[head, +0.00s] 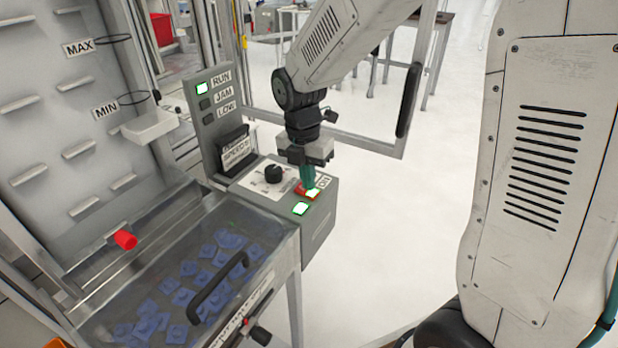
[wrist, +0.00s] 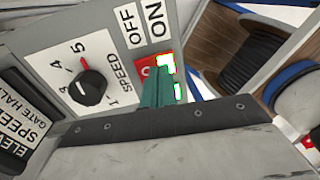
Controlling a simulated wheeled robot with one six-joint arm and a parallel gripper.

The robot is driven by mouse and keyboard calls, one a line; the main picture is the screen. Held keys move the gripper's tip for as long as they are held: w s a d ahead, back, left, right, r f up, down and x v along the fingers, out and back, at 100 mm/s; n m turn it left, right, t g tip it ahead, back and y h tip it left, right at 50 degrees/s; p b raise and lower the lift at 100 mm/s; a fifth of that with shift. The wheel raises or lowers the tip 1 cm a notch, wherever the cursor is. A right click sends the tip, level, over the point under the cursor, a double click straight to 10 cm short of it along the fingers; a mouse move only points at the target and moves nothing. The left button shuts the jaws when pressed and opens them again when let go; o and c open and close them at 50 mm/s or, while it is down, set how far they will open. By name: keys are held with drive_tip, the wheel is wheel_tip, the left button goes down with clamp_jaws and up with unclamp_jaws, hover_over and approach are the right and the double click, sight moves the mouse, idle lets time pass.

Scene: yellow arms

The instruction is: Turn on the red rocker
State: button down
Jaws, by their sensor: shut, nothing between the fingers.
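The red rocker (head: 300,188) sits on the grey control box near its right edge, with a lit white-green part beside it. In the wrist view the red rocker (wrist: 146,74) shows below the OFF and ON labels, its lit part at the ON side. My gripper (head: 308,182) is shut, its green fingers pointing down at the rocker. In the wrist view the fingertips (wrist: 157,85) overlap the rocker's lower edge and hide part of it. I cannot tell whether they touch it. A lit green-white lamp (head: 300,208) is in front of the rocker.
A speed knob (head: 273,173) is left of the rocker. Behind it stands a panel of RUN, JAM and LOW lamps, with the RUN lamp (head: 202,88) lit. A clear-lidded bin (head: 262,262) of blue parts lies in front. Open floor lies right of the box.

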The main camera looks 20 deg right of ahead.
sight(315, 194)
wheel_tip(315, 194, up, 14)
drive_tip(key=s+d, duration=0.1)
drive_tip(key=shift+s, duration=0.15)
idle(0.6)
drive_tip(key=s+d+m+t, duration=0.1)
drive_tip(key=s+d+m, duration=0.1)
drive_tip(key=s+m, duration=0.9)
drive_tip(key=s+d+m+t, duration=0.1)
drive_tip(key=s+d+m, duration=0.2)
drive_tip(key=s+m, duration=0.8)
drive_tip(key=m, duration=0.3)
drive_tip(key=shift+s+d+f+m+y, duration=0.15)
drive_tip(key=shift+s+f+m+y, duration=0.15)
drive_tip(key=shift+f+m, duration=0.1)
